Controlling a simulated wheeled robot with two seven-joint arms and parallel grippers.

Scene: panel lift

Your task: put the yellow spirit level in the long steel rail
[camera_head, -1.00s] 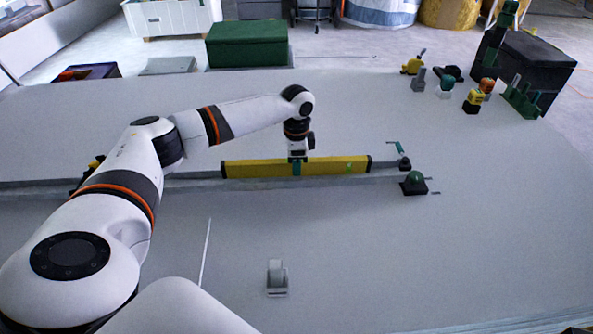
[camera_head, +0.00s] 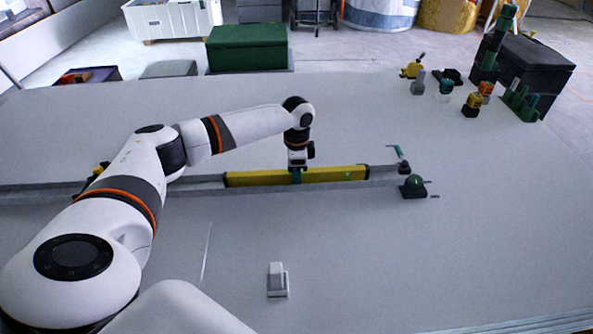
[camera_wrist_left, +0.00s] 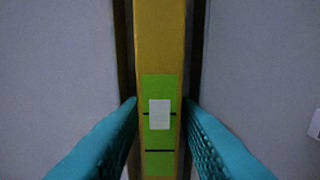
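The yellow spirit level (camera_head: 335,174) lies lengthwise in the long steel rail (camera_head: 210,192). The rail's front wall hides its lower part in the head view. Black end caps show at both ends. My left gripper (camera_head: 297,176) is over the level's middle, with teal fingers pointing down. Dark strips of the rail run along both sides there. My right gripper is not in view.
A black block with a green dome (camera_head: 413,186) and a teal-handled clamp (camera_head: 399,155) stand at the rail's right end. A small grey-white holder (camera_head: 278,280) stands on the near table. Several tools stand at the back right. The near right table is clear.

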